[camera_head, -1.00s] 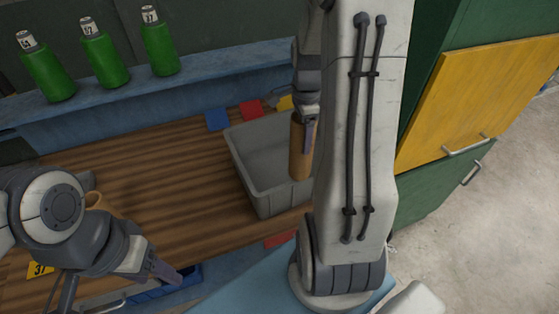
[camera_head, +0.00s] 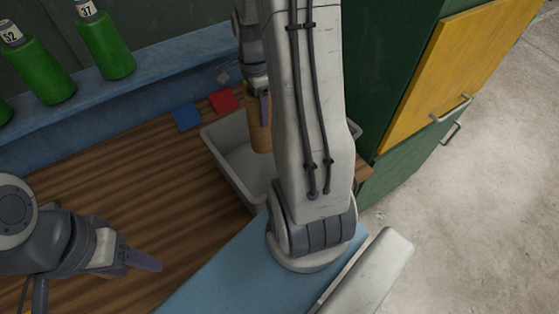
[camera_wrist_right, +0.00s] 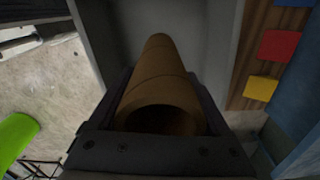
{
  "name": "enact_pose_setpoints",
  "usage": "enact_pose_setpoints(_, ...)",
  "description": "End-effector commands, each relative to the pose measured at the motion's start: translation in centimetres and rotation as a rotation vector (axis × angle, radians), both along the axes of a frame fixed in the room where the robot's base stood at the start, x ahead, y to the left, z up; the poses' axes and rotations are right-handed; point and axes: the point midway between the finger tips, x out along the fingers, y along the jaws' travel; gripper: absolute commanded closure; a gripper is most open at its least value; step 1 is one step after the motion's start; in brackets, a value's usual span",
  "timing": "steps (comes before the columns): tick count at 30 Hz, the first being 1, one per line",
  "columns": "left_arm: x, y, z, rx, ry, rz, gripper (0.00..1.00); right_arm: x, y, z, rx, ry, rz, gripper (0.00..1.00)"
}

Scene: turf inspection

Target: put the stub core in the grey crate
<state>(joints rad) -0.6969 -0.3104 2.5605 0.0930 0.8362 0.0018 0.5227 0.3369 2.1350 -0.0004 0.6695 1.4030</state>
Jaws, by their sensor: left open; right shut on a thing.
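The stub core (camera_head: 258,136) is a brown tube, seen upright in the head view. My right gripper (camera_head: 263,104) is shut on its upper part. The core's lower end is at or inside the opening of the grey crate (camera_head: 226,163); I cannot tell whether it touches the bottom. In the right wrist view the core (camera_wrist_right: 160,72) lies between the jaws with its hollow end toward the camera, and the crate's grey walls (camera_wrist_right: 222,40) are around it. My right arm hides the crate's right part. My left gripper (camera_head: 140,263) is open and empty above the wooden bench, lower left.
The wooden bench (camera_head: 110,190) is clear left of the crate. A blue card (camera_head: 186,116) and a red card (camera_head: 222,101) lie behind the crate; a yellow card (camera_wrist_right: 261,88) shows in the wrist view. Green bottles (camera_head: 105,45) stand on the blue shelf. A green cabinet stands right.

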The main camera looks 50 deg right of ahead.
Motion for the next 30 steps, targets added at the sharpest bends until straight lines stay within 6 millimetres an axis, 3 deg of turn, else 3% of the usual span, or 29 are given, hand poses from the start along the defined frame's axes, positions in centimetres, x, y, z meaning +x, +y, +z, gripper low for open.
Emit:
enact_pose_setpoints(1,0.0,0.0,-0.9,0.0,0.0,0.001,0.41,0.1,0.1,-1.2,0.0,0.001,0.003,1.0)
enact_pose_setpoints(10,0.0,0.0,-2.8,0.0,0.0,0.001,0.41,0.0,0.1,-4.7,0.001,0.002,0.001,1.0)
enact_pose_setpoints(30,0.0,0.0,-1.0,0.0,0.0,0.001,0.41,-0.1,-0.1,-13.6,0.002,0.003,-0.002,1.0)
